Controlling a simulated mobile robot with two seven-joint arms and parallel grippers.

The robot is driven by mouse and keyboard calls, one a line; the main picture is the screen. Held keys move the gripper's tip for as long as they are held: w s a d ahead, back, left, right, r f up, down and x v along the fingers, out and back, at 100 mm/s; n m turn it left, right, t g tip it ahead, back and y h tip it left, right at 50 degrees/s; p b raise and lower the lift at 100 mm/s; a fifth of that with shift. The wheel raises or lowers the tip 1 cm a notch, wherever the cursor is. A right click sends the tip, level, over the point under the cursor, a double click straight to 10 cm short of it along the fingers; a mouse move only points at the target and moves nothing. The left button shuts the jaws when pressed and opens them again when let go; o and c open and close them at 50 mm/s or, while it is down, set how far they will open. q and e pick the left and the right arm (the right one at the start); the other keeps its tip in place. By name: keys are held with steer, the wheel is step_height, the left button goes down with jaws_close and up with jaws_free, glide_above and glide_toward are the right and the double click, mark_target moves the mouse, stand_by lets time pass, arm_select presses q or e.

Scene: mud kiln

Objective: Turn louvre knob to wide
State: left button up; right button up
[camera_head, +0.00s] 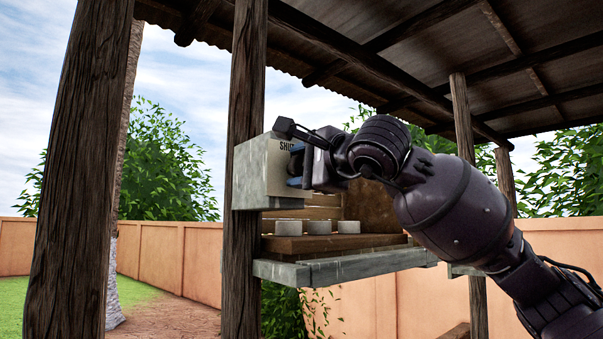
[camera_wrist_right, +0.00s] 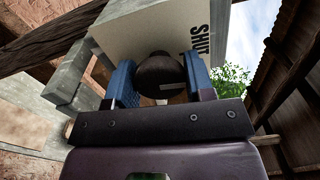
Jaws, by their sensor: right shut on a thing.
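The louvre knob (camera_wrist_right: 161,77) is a dark round knob on the face of a pale grey box, seen in the right wrist view. A white mark shows on its lower edge. My right gripper (camera_wrist_right: 160,85) has its blue fingers on both sides of the knob, shut on it. In the head view the box (camera_head: 251,172) is fixed to a wooden post, and the right gripper (camera_head: 297,165) reaches its face from the right. The word "SHUT" is printed on the face; other markings are hidden. My left gripper is not in view.
Wooden posts (camera_head: 244,90) stand close by, and a corrugated roof (camera_head: 400,60) hangs overhead. An orange wall (camera_head: 165,255) runs behind.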

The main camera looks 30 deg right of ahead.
steer(key=m+b, duration=0.3)
steer(key=shift+f, duration=0.2)
steer(key=m+b, duration=0.2)
steer(key=m, duration=0.2)
steer(key=m+b, duration=0.1)
steer(key=m, duration=0.2)
steer(key=shift+m, duration=0.3)
steer(key=m+b, duration=0.1)
steer(key=m, duration=0.2)
steer(key=shift+r, duration=0.1)
steer(key=shift+m, duration=1.4)
steer(key=shift+r, duration=0.1)
